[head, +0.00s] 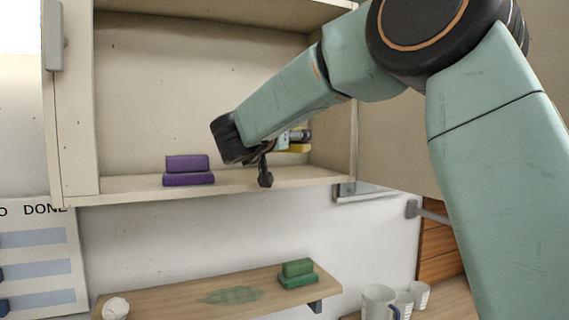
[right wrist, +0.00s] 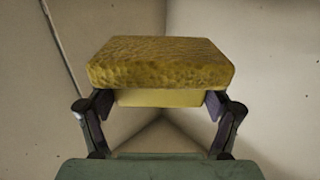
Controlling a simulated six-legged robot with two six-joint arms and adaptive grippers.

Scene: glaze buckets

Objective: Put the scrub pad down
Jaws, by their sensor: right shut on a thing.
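The yellow scrub pad (right wrist: 160,62) is held between the two fingers of my right gripper (right wrist: 160,105), with its rough side up and a paler yellow part below. In the head view a bit of the pad (head: 300,148) shows behind my right gripper (head: 278,158), inside the open cabinet near its right wall. The pad appears to be above the cabinet floor (head: 120,186), but its underside and any gap there are hidden. My left gripper is not in view.
White mugs (head: 378,300) stand at the lower right.

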